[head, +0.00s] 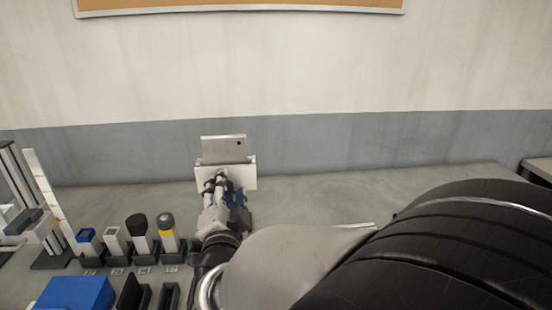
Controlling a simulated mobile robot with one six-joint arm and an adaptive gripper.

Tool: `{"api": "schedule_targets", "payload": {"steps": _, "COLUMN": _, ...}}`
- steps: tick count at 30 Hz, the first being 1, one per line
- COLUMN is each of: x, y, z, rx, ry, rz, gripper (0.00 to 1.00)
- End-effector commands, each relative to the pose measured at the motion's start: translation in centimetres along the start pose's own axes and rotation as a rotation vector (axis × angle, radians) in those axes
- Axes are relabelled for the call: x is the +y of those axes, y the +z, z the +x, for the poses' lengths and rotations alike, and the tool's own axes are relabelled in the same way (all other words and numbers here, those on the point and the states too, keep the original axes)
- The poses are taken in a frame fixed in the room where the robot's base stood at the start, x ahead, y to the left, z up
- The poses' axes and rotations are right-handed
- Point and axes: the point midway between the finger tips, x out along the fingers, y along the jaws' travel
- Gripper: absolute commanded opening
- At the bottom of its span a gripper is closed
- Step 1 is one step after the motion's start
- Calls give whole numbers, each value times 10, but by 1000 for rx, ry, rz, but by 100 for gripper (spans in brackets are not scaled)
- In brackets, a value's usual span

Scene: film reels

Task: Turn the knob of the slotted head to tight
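A white block (240,175) stands on the bench near the wall, with a grey plate (224,148) rising upright from it. The plate has a small dark dot near its right end. This may be the slotted head, but I cannot be sure. My gripper (215,182) is in front of the block's left half, fingertips at or very close to its front face. Whether they touch it, and whether they hold anything, cannot be told. No knob is clearly visible; the gripper and arm cover that part. A small blue piece shows just right of the fingers.
Several holders stand left of my arm: a blue-topped one (87,240), a white square tube (116,241), a black-capped one (138,229) and a yellow-banded one (167,231). A blue box (76,293) is in front. Bench right of the block is clear.

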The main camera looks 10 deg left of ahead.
Motion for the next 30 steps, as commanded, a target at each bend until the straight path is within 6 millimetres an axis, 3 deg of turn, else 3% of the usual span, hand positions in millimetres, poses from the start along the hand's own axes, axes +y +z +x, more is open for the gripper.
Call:
{"api": "schedule_targets", "payload": {"steps": 10, "x": 1, "y": 1, "z": -1, "rx": -2, "ry": 2, "rz": -2, "gripper": 49}}
{"api": "schedule_targets", "payload": {"steps": 14, "x": 0, "y": 2, "z": -11, "rx": -5, "ry": 1, "rz": -2, "gripper": 49}}
{"api": "schedule_targets", "payload": {"steps": 24, "x": -1, "y": 2, "z": -80, "rx": -6, "ry": -1, "rz": -1, "gripper": 49}}
{"api": "schedule_targets", "payload": {"steps": 30, "x": 0, "y": 1, "z": -110, "rx": -5, "ry": 0, "rz": 0, "gripper": 49}}
